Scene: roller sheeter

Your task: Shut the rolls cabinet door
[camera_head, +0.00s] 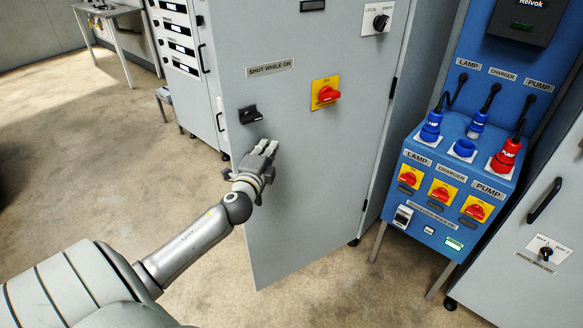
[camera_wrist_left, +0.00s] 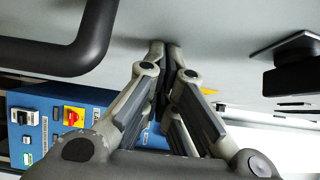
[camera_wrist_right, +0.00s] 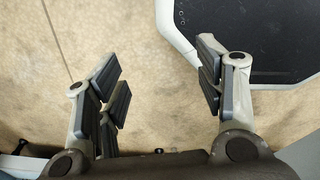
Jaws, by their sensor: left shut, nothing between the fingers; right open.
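A grey door (camera_head: 300,190) stands in the middle of the head view, with hinges on its right edge. It appears to be ajar, its free left edge toward me. It bears a "SHUT WHILE ON" label (camera_head: 270,68) and a black latch handle (camera_head: 250,114). My left gripper (camera_head: 268,150) is shut and empty, in front of the door just below the latch. In the left wrist view its closed fingertips (camera_wrist_left: 165,48) are at a grey surface; I cannot tell whether they touch. My right gripper (camera_wrist_right: 165,75) is open and empty over the floor.
A yellow plate with a red rotary switch (camera_head: 325,92) is on the door. A blue panel (camera_head: 445,165) with plugs and switches stands to the right. A grey cabinet (camera_head: 530,250) is at far right, a drawer unit (camera_head: 178,45) behind left. The left floor is mostly clear.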

